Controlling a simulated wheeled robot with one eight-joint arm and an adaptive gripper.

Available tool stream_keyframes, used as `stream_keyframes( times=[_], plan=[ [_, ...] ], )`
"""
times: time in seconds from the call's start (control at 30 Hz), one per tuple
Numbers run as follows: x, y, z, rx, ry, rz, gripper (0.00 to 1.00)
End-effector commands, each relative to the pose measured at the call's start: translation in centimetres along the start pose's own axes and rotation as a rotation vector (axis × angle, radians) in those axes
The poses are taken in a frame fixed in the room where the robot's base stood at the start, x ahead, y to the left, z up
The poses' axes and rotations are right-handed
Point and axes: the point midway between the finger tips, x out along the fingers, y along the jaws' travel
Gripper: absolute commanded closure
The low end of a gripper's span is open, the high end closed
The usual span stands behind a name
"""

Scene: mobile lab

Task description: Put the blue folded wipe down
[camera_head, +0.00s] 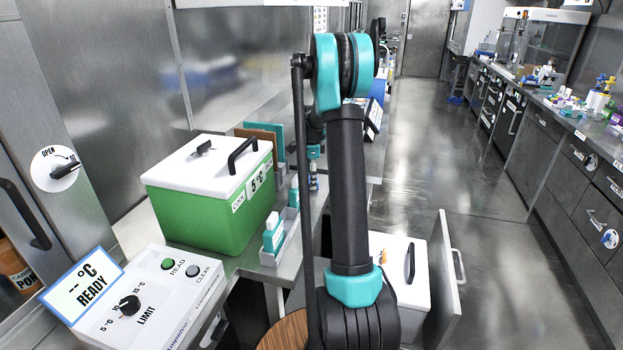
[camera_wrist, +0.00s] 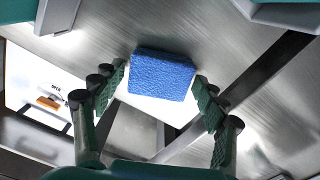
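The blue folded wipe (camera_wrist: 162,76) is a small textured block in the middle of the wrist view. My gripper (camera_wrist: 161,76) has its two green-padded fingers on either side of it, with the tips at its left and right edges. The gripper appears shut on the wipe near the tips. A brushed metal surface shows behind the wipe; the distance between them is unclear. In the head view my arm hides the gripper and the wipe.
On the left bench stand a green box with a white lid (camera_head: 212,205), a white panel with buttons (camera_head: 160,295) and a small rack with bottles (camera_head: 277,235). An open drawer or door (camera_head: 444,270) stands right of my arm. The aisle floor (camera_head: 500,240) is clear.

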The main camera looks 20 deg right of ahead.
Motion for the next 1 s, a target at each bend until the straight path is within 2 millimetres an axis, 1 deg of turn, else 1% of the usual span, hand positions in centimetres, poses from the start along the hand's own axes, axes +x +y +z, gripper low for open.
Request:
stream_keyframes(
  times=[0.33, 0.47, 0.57, 0.8, 0.9, 1.0],
  plan=[
    [-0.1, 0.0, 0.0, 0.0, 0.0, 0.0, 0.2],
    [-1.1, 0.0, 0.0, 0.0, 0.0, 0.0, 0.2],
    [-2.6, 0.0, 0.0, 0.0, 0.0, 0.0, 0.2],
    [-7.6, 0.0, 0.0, 0.0, 0.0, 0.0, 0.2],
    [-9.4, 0.0, 0.0, 0.0, 0.0, 0.0, 0.2],
    [-10.8, 0.0, 0.0, 0.0, 0.0, 0.0, 0.2]
  ],
)
